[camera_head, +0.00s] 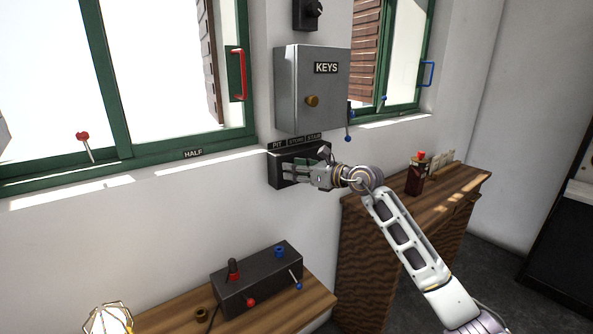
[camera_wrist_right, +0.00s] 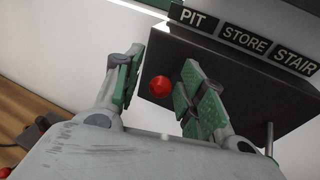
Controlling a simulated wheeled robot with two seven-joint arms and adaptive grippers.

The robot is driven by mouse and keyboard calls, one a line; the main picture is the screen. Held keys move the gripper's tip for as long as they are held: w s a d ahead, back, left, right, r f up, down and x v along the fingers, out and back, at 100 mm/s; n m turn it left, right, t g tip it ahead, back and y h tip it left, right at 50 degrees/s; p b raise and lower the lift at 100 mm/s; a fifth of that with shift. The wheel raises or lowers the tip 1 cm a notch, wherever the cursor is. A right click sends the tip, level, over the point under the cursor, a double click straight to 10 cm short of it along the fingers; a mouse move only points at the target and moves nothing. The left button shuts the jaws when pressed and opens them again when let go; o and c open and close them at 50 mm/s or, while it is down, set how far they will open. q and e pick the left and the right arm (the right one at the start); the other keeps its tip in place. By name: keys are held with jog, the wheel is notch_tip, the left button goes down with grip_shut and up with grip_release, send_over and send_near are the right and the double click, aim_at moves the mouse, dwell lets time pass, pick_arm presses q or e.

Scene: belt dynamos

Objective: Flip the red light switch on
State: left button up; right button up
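A dark switch panel (camera_head: 276,175) is on the wall below the grey KEYS box, under labels PIT, STORE and STAIR. It also shows in the right wrist view (camera_wrist_right: 225,75). There a red ball knob (camera_wrist_right: 161,86) stands out in front of the panel, below the PIT label. My right gripper (camera_wrist_right: 158,82) is open, its green-padded fingers on either side of the red knob, with a visible gap on the left. In the head view my right gripper (camera_head: 290,172) covers much of the panel and hides the knob. My left gripper is not in view.
The KEYS box (camera_head: 296,90) juts out above the panel. A metal lever (camera_wrist_right: 269,138) shows at the panel's right. Below left, a dark control box (camera_head: 258,282) with red and blue knobs sits on a wooden bench (camera_head: 175,319). A wooden cabinet (camera_head: 372,250) stands right.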

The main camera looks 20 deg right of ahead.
jog(key=shift+d, duration=0.15)
jog(key=v, duration=1.1)
jog(key=shift+s, duration=0.4)
jog(key=shift+d, duration=0.15)
jog(key=shift+f, duration=0.1)
dwell(0.4)
